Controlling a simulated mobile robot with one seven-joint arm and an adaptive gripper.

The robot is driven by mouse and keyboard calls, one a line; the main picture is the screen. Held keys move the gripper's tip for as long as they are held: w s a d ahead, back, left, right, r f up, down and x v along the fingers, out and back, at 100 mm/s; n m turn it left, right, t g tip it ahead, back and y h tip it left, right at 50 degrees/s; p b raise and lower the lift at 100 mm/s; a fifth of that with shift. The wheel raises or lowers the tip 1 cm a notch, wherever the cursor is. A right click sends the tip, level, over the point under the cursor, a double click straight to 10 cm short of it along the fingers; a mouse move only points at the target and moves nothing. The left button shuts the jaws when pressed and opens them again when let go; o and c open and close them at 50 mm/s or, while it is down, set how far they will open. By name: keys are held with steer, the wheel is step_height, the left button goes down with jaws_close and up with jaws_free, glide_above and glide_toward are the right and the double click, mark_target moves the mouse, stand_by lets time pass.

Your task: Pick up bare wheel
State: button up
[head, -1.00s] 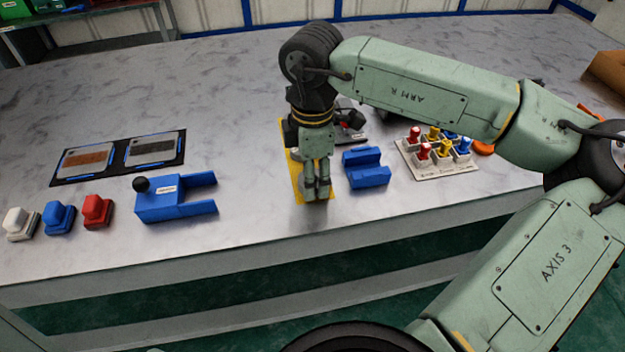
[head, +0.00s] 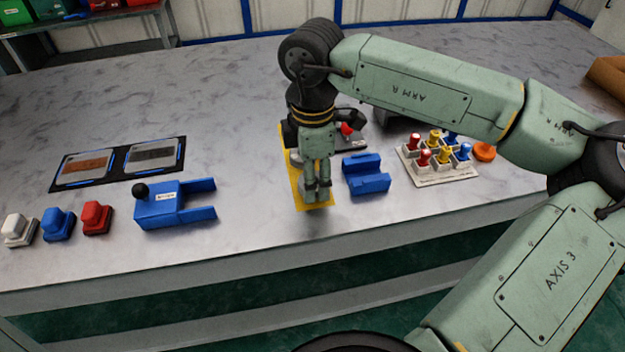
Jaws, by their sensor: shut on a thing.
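My gripper (head: 318,194) points down over the front end of a yellow plate (head: 297,190) on the bench. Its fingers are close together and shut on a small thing. That thing is almost wholly hidden by the fingers, so I cannot make out the bare wheel's shape or tell whether it is clear of the plate. A grey part shows just left of and behind the gripper, partly covered by it.
A blue cradle block (head: 366,174) stands close to the right of my gripper. A blue forked fixture (head: 175,205) with a black knob is to the left. A rack of coloured pegs (head: 438,160) stands further right. Bare bench lies between the plate and the forked fixture.

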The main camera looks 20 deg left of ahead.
step_height(320, 180, up, 27)
steer(key=shift+a+p, duration=0.15)
steer(key=shift+p, duration=0.25)
